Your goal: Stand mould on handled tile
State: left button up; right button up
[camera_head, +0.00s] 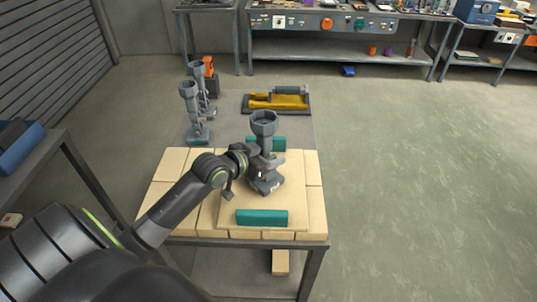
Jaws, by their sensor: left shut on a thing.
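A grey mould (264,127) with a cup-shaped top stands upright in the middle of the camera_head view. My left gripper (262,164) comes in from the left and is shut on the mould below its cup. The handled tile (230,204) is a pale square slab with a teal handle (262,217) at its near edge and another teal handle (276,143) at its far side, partly hidden by the mould. The mould's foot (267,186) is over the tile's middle; I cannot tell whether it touches. My right gripper is not in view.
The tile lies on pale bricks (312,193) topping a metal table. Two similar grey moulds (188,100) (198,73) stand behind at the left. A yellow and black tool tray (276,102) is farther back. Workbenches (335,57) line the back. Floor at the right is clear.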

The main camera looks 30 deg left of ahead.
pick_arm(q)
jog(key=o, duration=1.3)
jog(key=shift+f, duration=0.1)
jog(key=shift+r, duration=0.25)
jog(key=shift+s+a+r+p, duration=0.1)
jog(key=shift+s+r+p, duration=0.05)
jog(key=shift+s+p, duration=0.25)
jog(key=p+v, duration=0.7)
jog(key=v, duration=0.4)
jog(key=shift+s, duration=0.1)
